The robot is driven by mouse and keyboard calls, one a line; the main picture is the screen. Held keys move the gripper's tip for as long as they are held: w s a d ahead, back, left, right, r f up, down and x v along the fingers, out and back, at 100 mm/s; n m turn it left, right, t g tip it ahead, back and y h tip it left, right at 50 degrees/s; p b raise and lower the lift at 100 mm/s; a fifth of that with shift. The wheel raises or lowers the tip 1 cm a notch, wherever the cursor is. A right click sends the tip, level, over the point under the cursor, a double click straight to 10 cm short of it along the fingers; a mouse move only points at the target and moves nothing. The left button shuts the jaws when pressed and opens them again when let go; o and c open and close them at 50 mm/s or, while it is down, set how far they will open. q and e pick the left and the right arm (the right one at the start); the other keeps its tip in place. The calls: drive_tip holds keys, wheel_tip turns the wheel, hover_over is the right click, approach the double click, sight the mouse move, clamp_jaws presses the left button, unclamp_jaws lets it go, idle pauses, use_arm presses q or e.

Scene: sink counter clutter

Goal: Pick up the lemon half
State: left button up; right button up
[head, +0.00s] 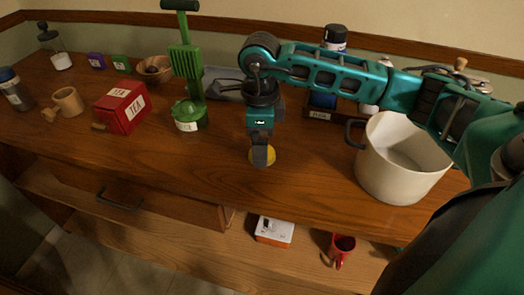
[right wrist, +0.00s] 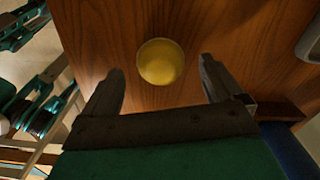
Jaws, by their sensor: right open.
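The lemon half (head: 268,158) is a small round yellow piece on the wooden counter, partly hidden behind my right gripper in the head view. In the right wrist view the lemon half (right wrist: 161,62) shows whole, just beyond and between the fingertips, a little left of their middle. My right gripper (head: 262,156) points down over it from the teal arm coming in from the right. Its two fingers (right wrist: 163,75) are spread wide with nothing between them. My left gripper shows in neither view.
A white pot (head: 385,185) with a dark handle stands right of the gripper. A green juicer-like tool (head: 187,80) and a red tea box (head: 122,107) stand to the left. The counter (head: 190,165) is clear around the lemon's front. Below are a shelf and a red mug (head: 342,246).

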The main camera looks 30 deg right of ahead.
wheel_tip(320, 180, down, 2)
drive_tip(key=shift+f, duration=0.1)
drive_tip(key=c, duration=1.1)
drive_tip(key=shift+c, duration=0.2)
drive_tip(key=shift+r, duration=0.2)
